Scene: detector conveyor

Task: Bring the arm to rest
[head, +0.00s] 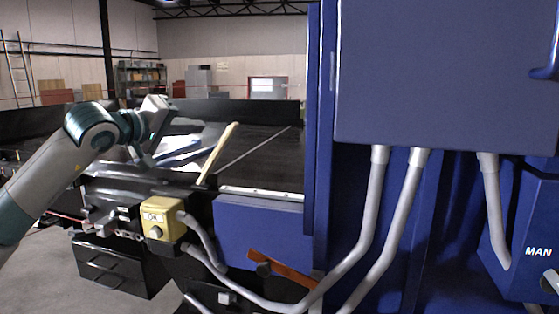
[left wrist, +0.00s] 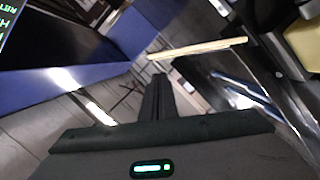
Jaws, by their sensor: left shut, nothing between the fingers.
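My left arm comes in from the left in the head view, bent at the elbow and raised over the near side of the conveyor. My left gripper (head: 142,158) points downward near the conveyor's near edge. In the left wrist view its dark fingers (left wrist: 158,82) are together with nothing between them. The gripper holds nothing. My right arm and gripper are in neither view.
A black conveyor (head: 262,153) runs behind the arm, with a pale wooden bar (head: 218,152) slanting at its near edge. A yellow control box (head: 155,207) sits below. A large blue cabinet (head: 450,75) with grey conduits blocks the right side.

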